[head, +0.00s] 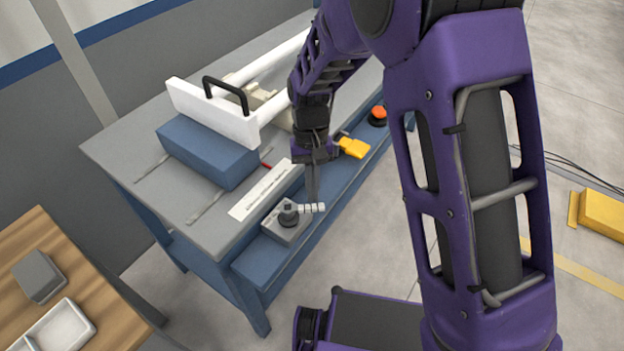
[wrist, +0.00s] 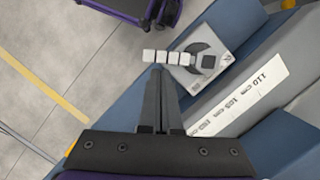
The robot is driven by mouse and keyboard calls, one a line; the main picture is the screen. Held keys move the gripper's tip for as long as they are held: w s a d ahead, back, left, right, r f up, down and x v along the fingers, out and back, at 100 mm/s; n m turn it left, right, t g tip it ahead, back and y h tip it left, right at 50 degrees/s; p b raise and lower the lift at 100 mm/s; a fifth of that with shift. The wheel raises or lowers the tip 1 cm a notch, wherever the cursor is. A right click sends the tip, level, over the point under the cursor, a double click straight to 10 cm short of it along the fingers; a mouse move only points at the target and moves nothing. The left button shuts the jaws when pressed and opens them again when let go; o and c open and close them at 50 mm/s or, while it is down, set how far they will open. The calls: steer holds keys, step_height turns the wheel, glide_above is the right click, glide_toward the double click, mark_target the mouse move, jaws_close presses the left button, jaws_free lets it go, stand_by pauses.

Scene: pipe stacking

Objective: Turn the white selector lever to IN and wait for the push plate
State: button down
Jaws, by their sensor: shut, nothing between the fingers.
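The white selector lever (head: 313,208) sticks out sideways from a dark round knob on a small grey box (head: 278,232) at the near end of the blue bench ledge. In the wrist view the lever (wrist: 170,57) looks like a row of pale segments pointing left from the knob on the box (wrist: 226,40). My gripper (head: 315,203) is shut and empty, pointing down at the lever. In the wrist view its fingertips (wrist: 158,70) are right beside the lever's outer part; I cannot tell whether they touch. A white plate with a black handle (head: 212,110) stands upright on the bench. The box's markings are unreadable.
A blue block (head: 208,152) lies in front of the white plate. A printed white strip (head: 266,190) lies near the box. A yellow part (head: 352,147) and an orange-red button (head: 378,112) sit farther along the ledge. A wooden table (head: 95,290) stands lower left.

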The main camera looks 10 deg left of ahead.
mark_target(317, 207)
steer(key=shift+s+d+m+p, duration=0.35)
steer(key=shift+s+m, duration=0.1)
steer(key=shift+m, duration=0.55)
steer(key=m, duration=0.1)
steer(key=s+m+y+p, duration=0.1)
steer(key=m, duration=0.1)
steer(key=shift+s+d+r, duration=0.1)
steer(key=shift+s+d, duration=0.15)
steer(key=shift+d, duration=0.15)
steer(key=s+m, duration=0.1)
steer(key=s+m+y+p, duration=0.1)
steer(key=m, duration=0.1)
steer(key=shift+d+m, duration=0.2)
steer(key=shift+m, duration=0.1)
steer(key=shift+s+a+m+t+y+p, duration=0.25)
steer(key=shift+s+m+p, duration=0.3)
steer(key=shift+m, duration=0.7)
steer(key=shift+s+a+m+t+y+p, duration=0.2)
steer(key=shift+s+m+p, duration=0.35)
steer(key=shift+m, duration=0.75)
steer(key=shift+s+a+m+t+y+p, duration=0.25)
steer(key=shift+s+m, duration=0.55)
steer(key=shift+m, duration=0.45)
